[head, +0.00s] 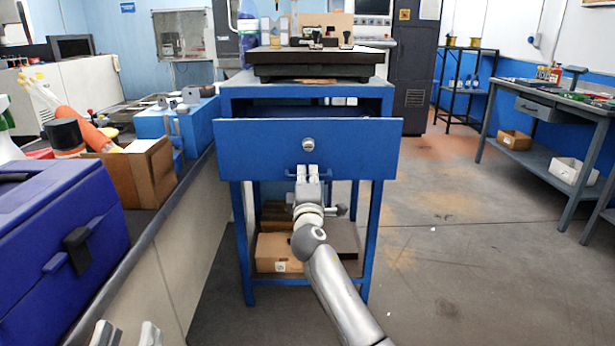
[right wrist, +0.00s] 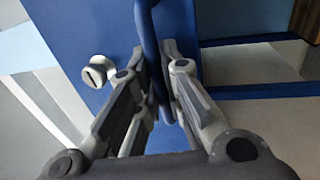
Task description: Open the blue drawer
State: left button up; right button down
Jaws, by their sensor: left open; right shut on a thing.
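The blue drawer (head: 255,145) is pulled out from the blue bench stand, with a dark gap above its front panel. A round silver lock (head: 308,144) sits in the middle of the panel and also shows in the right wrist view (right wrist: 98,72). Below it is a blue bar handle (head: 290,173). My right gripper (head: 308,172) is shut on the handle, which passes between its fingers in the right wrist view (right wrist: 148,45). My left gripper (head: 125,335) is open and empty at the bottom left edge, far from the drawer.
A dark surface plate (head: 312,66) rests on top of the stand. Cardboard boxes (head: 275,252) lie on its lower shelf. At left, a counter holds a blue toolbox (head: 55,245) and an open cardboard box (head: 135,172). The floor (head: 430,270) to the right is clear.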

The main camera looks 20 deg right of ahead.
jog(key=c, duration=1.5)
grip_release()
jog(key=shift+c, duration=0.2)
jog(key=v, duration=1.2)
